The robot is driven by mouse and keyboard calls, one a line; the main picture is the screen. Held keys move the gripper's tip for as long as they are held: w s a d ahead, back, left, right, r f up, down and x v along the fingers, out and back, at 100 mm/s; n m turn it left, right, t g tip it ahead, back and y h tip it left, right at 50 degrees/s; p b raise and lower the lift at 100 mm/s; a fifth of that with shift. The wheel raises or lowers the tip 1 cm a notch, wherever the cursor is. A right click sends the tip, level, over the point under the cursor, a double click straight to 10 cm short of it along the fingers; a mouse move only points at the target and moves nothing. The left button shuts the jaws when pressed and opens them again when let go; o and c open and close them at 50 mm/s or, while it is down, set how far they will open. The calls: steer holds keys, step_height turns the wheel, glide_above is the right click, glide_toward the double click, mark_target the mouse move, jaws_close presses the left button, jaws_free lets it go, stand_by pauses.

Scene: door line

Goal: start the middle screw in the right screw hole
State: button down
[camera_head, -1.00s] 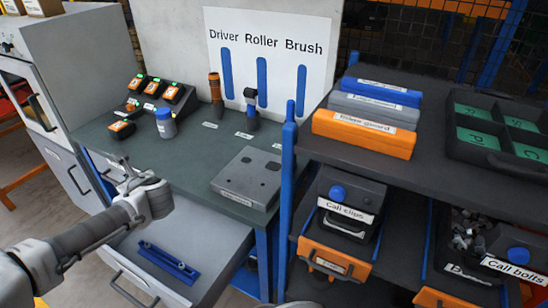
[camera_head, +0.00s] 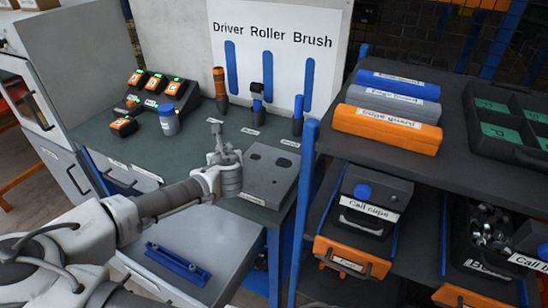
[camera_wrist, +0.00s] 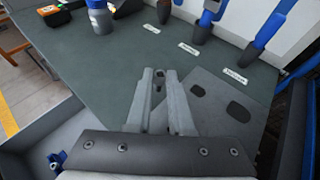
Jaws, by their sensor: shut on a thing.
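My gripper (camera_head: 216,130) is above the green bench top, left of the grey block (camera_head: 262,190). In the wrist view its two fingers (camera_wrist: 160,78) are nearly together on a small grey thing, taken to be the screw (camera_wrist: 159,88); the fingers hide most of it. The grey block also shows in the wrist view (camera_wrist: 215,118), beside and below the fingers, with two dark oval openings; the right one (camera_wrist: 238,111) is uncovered. The held screw is apart from that opening. A blue rail (camera_head: 178,265) lies on the drawer surface, with small fittings at its ends.
A blue-capped bottle (camera_head: 169,120) and orange-topped units (camera_head: 160,85) stand at the back left. Upright tools (camera_head: 257,100) stand behind the block. A blue post (camera_head: 308,160) and the shelf of bins (camera_head: 365,205) bound the right.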

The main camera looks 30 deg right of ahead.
steer(key=d+m+h, duration=0.1)
steer(key=d, duration=0.1)
steer(key=s+d+f+m+g+h, duration=0.1)
steer(key=m+h, duration=0.1)
steer(key=s+d+m+g+h+b, duration=0.1)
steer(key=d+h, duration=0.1)
steer(key=shift+s+d+f+m, duration=0.2)
steer(key=shift+d+m, duration=0.1)
steer(key=shift+m, duration=0.1)
steer(key=s+d+r+m+g+h+b, duration=0.1)
steer(key=s+d+m+g+h+b, duration=0.1)
steer(key=s+d+m+g+h, duration=0.3)
steer(key=shift+m+g+y, duration=0.4)
steer(key=shift+g, duration=0.1)
steer(key=f+b, duration=0.1)
steer(key=b, duration=0.1)
steer(key=a+f+b, duration=0.1)
steer(key=f+b, duration=0.1)
steer(key=s+f+b, duration=0.1)
steer(key=f, duration=0.1)
steer(key=shift+s+a+f+b, duration=0.1)
steer(key=shift+a+f+b, duration=0.1)
steer(key=shift+b, duration=0.2)
steer(key=shift+s+p, duration=0.1)
steer(key=shift+p, duration=0.45)
steer(key=shift+f, duration=0.55)
stand_by(0.6)
steer(key=c, duration=0.7)
jaws_free()
